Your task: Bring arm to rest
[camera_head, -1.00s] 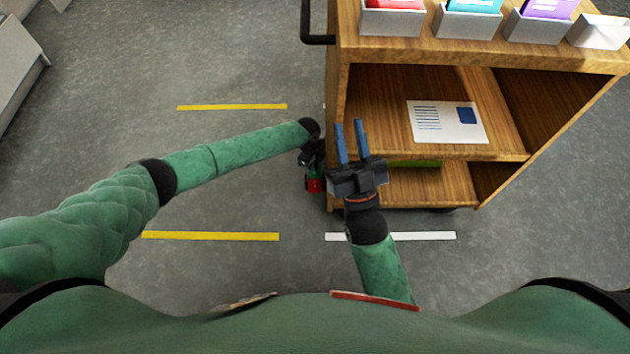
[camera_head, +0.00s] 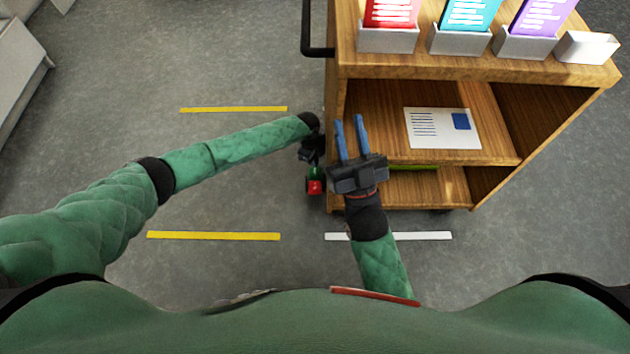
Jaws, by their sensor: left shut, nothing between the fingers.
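My left arm comes in from the left, and its dark gripper (camera_head: 313,158) hangs beside the near left side of the wooden cart. It is small and seen from above; it is shut, with nothing seen held in it. A small red and green part shows just below it. My right gripper (camera_head: 350,138) is open and empty. Its two blue fingers stand apart and point away from me, in front of the cart's shelf opening in the picture.
The wooden cart (camera_head: 430,70) has a dark handle (camera_head: 305,28) at its left. Grey bins (camera_head: 388,38) on top hold red, teal and purple cards; the rightmost bin looks empty. A printed sheet (camera_head: 425,128) lies on the middle shelf. Floor at the left is clear, with yellow lines (camera_head: 215,236).

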